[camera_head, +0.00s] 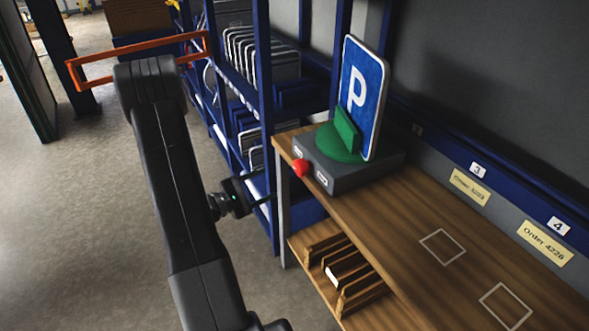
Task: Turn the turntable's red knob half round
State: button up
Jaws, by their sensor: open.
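The turntable is a grey box (352,177) with a green round plate (333,147) on top, at the far left end of the wooden bench. Its red knob (301,168) sticks out of the box's front side, between two small pale labels. A blue parking sign (363,98) with a white P stands upright on the plate, with a green block (346,131) in front of it. My gripper (264,187) is open and empty, left of and a little below the knob, apart from it. Its fingers point right toward the bench end.
The wooden bench (400,225) has marked white squares and is otherwise bare to the right. A slotted wooden rack (345,283) sits on the shelf below. Blue shelving (263,80) with sign blanks stands behind my gripper. An orange frame (90,72) is at the upper left. Floor at left is clear.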

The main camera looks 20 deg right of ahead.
aim_at(297, 170)
jog(key=w+d+p, duration=0.1)
jog(key=d, duration=0.7)
jog(key=w+d+p, duration=0.1)
jog(key=d, duration=0.4)
jog(key=shift+w+p, duration=0.3)
jog(key=shift+p, duration=0.05)
jog(key=c, duration=0.7)
